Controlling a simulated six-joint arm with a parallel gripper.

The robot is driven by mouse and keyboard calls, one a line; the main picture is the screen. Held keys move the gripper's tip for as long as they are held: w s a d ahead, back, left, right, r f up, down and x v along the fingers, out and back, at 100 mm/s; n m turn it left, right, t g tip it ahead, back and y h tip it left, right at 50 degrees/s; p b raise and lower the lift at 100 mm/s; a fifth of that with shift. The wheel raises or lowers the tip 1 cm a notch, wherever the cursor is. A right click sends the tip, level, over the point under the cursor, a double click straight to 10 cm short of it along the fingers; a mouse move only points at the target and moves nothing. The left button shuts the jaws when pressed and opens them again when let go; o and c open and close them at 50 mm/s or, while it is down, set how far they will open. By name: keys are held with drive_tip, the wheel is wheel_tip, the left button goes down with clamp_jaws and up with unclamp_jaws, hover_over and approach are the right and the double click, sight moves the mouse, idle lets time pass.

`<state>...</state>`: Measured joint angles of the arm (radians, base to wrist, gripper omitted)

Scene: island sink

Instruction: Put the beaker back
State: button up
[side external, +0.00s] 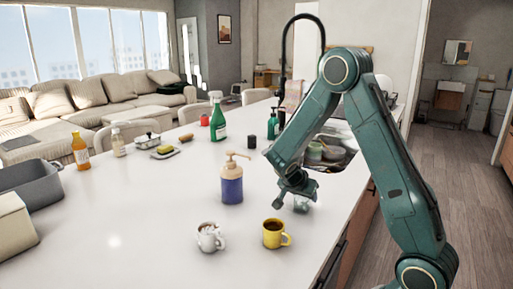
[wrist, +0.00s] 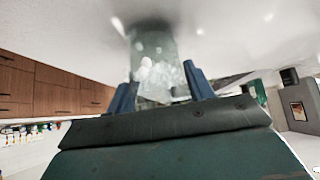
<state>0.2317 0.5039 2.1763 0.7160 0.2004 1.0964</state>
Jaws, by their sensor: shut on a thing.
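A clear glass beaker (side external: 301,204) stands at or just above the white counter, near its right edge, below my arm in the side external view. In the wrist view the beaker (wrist: 155,60) fills the space between my two blue fingers. My gripper (wrist: 158,82) is shut on the beaker. In the side external view my gripper (side external: 300,194) points down at the counter, and its fingers are partly hidden. I cannot tell whether the beaker's base touches the counter.
A yellow mug (side external: 274,234) and a white mug (side external: 209,238) stand in front. A blue pump bottle (side external: 231,184) stands to the left. Behind the beaker is a sink with dishes (side external: 328,152). A green spray bottle (side external: 218,120) stands farther back. The counter's left middle is clear.

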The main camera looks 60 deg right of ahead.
drive_tip(key=shift+f, duration=0.15)
drive_tip(key=o, duration=1.1)
drive_tip(key=shift+c, duration=0.2)
drive_tip(key=shift+a+r, duration=0.2)
drive_tip(key=shift+r, duration=0.15)
drive_tip(key=v, duration=1.1)
drive_tip(key=shift+a+r, duration=0.2)
drive_tip(key=shift+a, duration=0.1)
